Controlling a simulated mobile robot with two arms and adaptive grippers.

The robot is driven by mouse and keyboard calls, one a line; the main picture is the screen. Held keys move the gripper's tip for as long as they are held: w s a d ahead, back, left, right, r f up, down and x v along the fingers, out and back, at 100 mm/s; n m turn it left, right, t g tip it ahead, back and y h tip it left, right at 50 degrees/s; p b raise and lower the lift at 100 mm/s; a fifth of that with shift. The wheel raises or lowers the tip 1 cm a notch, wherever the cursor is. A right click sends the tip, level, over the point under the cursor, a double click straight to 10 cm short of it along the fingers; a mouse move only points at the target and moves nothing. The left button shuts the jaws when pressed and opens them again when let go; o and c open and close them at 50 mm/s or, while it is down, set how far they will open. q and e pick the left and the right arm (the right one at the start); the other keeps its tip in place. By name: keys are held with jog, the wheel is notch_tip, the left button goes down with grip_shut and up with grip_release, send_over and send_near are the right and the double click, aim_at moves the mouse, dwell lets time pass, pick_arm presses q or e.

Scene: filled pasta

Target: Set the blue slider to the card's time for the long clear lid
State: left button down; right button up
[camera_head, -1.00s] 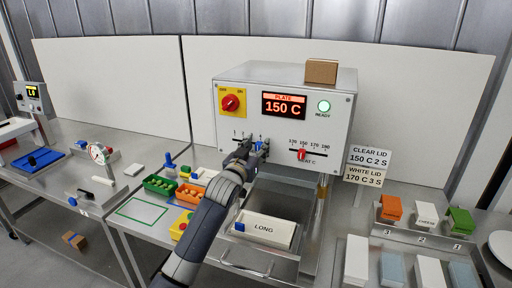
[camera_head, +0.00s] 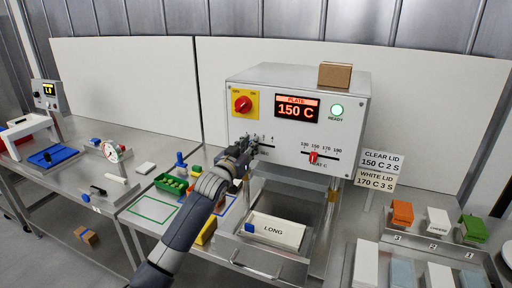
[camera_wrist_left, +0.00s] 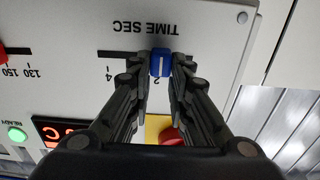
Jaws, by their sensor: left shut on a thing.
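The sealing machine (camera_head: 300,150) has a time slot marked TIME SEC on its front panel. In the left wrist view, which is upside down, the blue slider (camera_wrist_left: 160,62) sits in that slot with its white line close to the 2 mark. The 4 mark is to its left in that view. My left gripper (camera_wrist_left: 160,66) is shut on the blue slider, a finger on each side. In the head view my left gripper (camera_head: 247,147) covers the slider. The card (camera_head: 381,161) reads CLEAR LID 150 C 2 S. My right gripper is out of view.
The red heat slider (camera_head: 313,158) is near 150 and the display (camera_head: 296,110) reads 150 C. A red knob (camera_head: 243,104) is left of it and the ready light (camera_head: 337,109) is green. A drawer holds a tray marked LONG (camera_head: 275,231) below my arm.

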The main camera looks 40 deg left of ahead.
pick_arm(q)
jog(key=shift+d, duration=0.15)
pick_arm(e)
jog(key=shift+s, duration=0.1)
pick_arm(q)
jog(key=c, duration=1.6)
grip_release()
jog(key=shift+o, duration=0.6)
jog(key=shift+w, duration=0.1)
jog(key=v, duration=1.2)
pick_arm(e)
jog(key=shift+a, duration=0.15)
pick_arm(q)
jog(key=shift+f, duration=0.15)
